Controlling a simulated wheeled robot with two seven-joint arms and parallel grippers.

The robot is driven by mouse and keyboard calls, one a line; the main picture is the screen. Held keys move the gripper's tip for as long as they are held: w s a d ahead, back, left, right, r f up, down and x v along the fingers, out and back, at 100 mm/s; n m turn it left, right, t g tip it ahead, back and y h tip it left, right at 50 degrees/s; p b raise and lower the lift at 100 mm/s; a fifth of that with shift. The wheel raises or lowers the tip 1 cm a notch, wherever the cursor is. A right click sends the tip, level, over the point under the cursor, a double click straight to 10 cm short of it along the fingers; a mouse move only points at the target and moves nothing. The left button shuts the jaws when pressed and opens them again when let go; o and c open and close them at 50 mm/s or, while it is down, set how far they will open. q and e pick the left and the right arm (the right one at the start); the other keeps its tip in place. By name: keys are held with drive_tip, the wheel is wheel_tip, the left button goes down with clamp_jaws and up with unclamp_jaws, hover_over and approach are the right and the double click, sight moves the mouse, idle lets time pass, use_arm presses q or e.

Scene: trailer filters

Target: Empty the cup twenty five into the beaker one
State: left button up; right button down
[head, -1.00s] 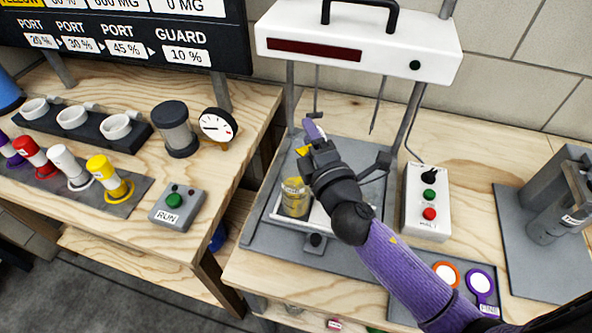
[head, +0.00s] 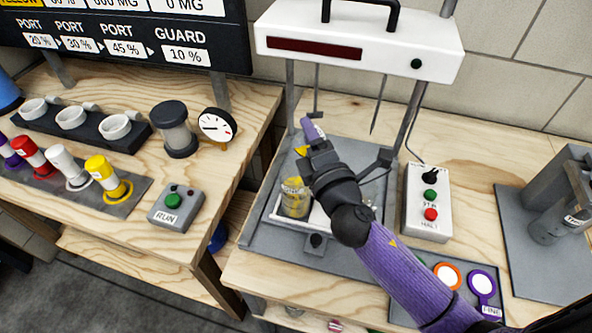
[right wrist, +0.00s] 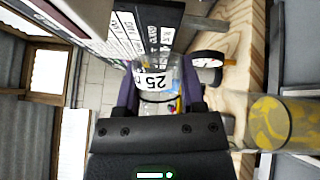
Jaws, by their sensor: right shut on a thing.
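The clear cup labelled 25 (right wrist: 155,80) is between the purple fingers of my right gripper (right wrist: 158,88), which is shut on it. In the head view my right gripper (head: 308,140) is above and slightly right of a beaker and mostly hides the cup. The beaker (head: 294,198) stands upright on a pale tray under the white stand, with patchy yellow contents. It also shows in the right wrist view (right wrist: 270,122), apart from the cup. I cannot read a number on the beaker. The cup's tilt and how much it holds are unclear. My left gripper is out of view.
The white stand (head: 360,45) has thin rods hanging close behind my gripper. A switch box (head: 426,203) stands to the right, and colour discs (head: 447,275) lie at the front right. The left table holds a RUN box (head: 176,208) and coloured bottles (head: 108,180).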

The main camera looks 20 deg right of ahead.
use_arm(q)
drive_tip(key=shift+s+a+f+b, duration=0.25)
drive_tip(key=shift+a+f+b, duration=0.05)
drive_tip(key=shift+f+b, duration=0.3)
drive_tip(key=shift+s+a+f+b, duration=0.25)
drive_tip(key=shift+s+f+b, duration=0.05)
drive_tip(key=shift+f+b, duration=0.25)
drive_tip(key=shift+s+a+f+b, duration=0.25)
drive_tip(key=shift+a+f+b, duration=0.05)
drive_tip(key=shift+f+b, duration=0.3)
use_arm(e)
drive_tip(key=shift+s+a+r+n+t+y, duration=0.15)
drive_tip(key=shift+a+n+t+y, duration=0.15)
drive_tip(key=shift+n, duration=0.8)
drive_tip(key=shift+s+a+r+n+t+y, duration=0.1)
drive_tip(key=shift+a+r+n+t+y, duration=0.15)
drive_tip(key=shift+n, duration=0.85)
drive_tip(key=shift+s+a+r+n+t+y, duration=0.1)
drive_tip(key=shift+a+n+t+y, duration=0.2)
drive_tip(key=shift+n, duration=0.8)
idle(1.1)
drive_tip(key=shift+d, duration=0.1)
